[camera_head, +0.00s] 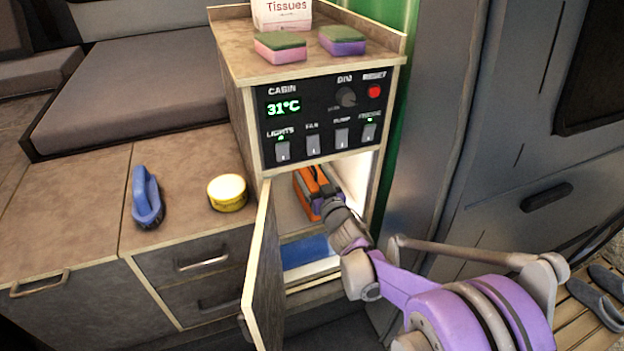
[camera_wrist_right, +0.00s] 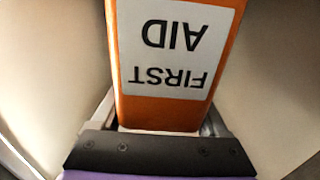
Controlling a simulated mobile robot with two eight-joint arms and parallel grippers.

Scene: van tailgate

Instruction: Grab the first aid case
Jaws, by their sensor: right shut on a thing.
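The orange first aid case (camera_head: 305,194) stands inside the open cabinet under the control panel, partly hidden by my right gripper. In the right wrist view the first aid case (camera_wrist_right: 170,110) shows its white "FIRST AID" label upside down and fills the space between the fingers. My right gripper (camera_head: 322,190) reaches into the cabinet and is shut on the case; it also shows in the right wrist view (camera_wrist_right: 165,125). My left gripper is not in view.
The cabinet door (camera_head: 262,270) stands open on the left of the opening. A blue item (camera_head: 305,250) lies low in the cabinet. A blue brush (camera_head: 147,198) and a yellow tin (camera_head: 227,193) are on the left counter. Sponges (camera_head: 280,47) and a tissue box (camera_head: 283,14) sit on top.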

